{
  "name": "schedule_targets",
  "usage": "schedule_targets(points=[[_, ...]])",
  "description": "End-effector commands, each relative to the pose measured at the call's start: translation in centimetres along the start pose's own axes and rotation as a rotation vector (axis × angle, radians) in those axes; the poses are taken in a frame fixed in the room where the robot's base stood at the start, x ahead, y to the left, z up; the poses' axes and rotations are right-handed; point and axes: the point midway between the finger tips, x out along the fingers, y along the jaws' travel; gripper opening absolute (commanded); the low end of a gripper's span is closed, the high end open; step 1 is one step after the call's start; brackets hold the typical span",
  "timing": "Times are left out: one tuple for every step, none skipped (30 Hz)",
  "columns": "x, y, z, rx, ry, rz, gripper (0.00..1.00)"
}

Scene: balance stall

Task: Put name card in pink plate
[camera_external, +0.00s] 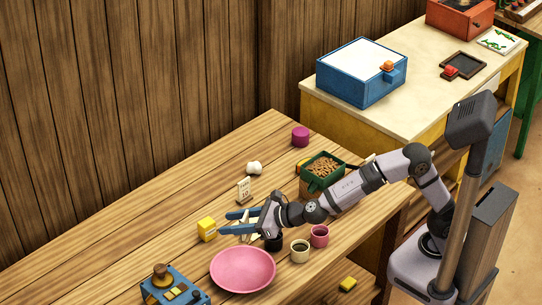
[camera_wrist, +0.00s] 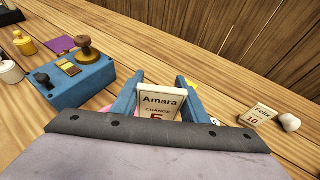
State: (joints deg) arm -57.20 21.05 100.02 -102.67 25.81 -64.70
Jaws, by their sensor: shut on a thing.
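My gripper (camera_external: 227,222) has blue fingers and is shut on a white name card (camera_wrist: 159,103) reading "Amara". In the wrist view the card stands upright between the fingers (camera_wrist: 160,80). In the external view the fingers and wrist partly cover it. The pink plate (camera_external: 243,271) lies on the wooden table, in front of my gripper and lower in the picture; it looks empty. A second card (camera_external: 244,190), reading "Felix" in the wrist view (camera_wrist: 258,116), stands on the table behind my gripper. I cannot tell whether the held card touches the table.
A yellow cube (camera_external: 207,229) sits just beyond the fingertips. A blue box with a stamp (camera_external: 174,288) stands left of the plate. A cream cup (camera_external: 300,251) and a pink cup (camera_external: 319,236) stand to the right. A green bin (camera_external: 321,174) and magenta cylinder (camera_external: 300,137) are farther back.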

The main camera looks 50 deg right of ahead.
Motion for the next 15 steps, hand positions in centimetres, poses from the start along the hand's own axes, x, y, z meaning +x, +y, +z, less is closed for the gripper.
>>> schedule_targets(points=[[0.1,1.2,1.2,-0.013,-0.006,0.041,0.18],[0.0,2.0,1.6,-0.025,-0.004,0.07,0.18],[-0.1,3.1,2.1,-0.043,-0.004,0.109,0.18],[-0.2,3.8,2.1,-0.058,-0.002,0.14,0.18],[-0.3,4.5,2.1,-0.069,-0.001,0.165,0.18],[-0.3,4.6,1.7,-0.076,0.0,0.175,0.18],[-0.3,4.8,1.6,-0.08,0.0,0.184,0.18],[-0.4,5.0,1.4,-0.084,0.0,0.193,0.18],[-0.4,5.2,1.3,-0.089,0.001,0.205,0.18],[-0.5,5.3,1.2,-0.09,0.001,0.211,0.18],[-0.5,5.5,1.1,-0.092,0.0,0.216,0.18],[-0.5,5.6,1.0,-0.095,0.0,0.222,0.18],[-0.5,5.7,0.9,-0.096,0.0,0.227,0.18],[-0.6,5.7,0.8,-0.098,0.0,0.23,0.18],[-0.6,5.8,0.7,-0.099,0.001,0.235,0.18]])
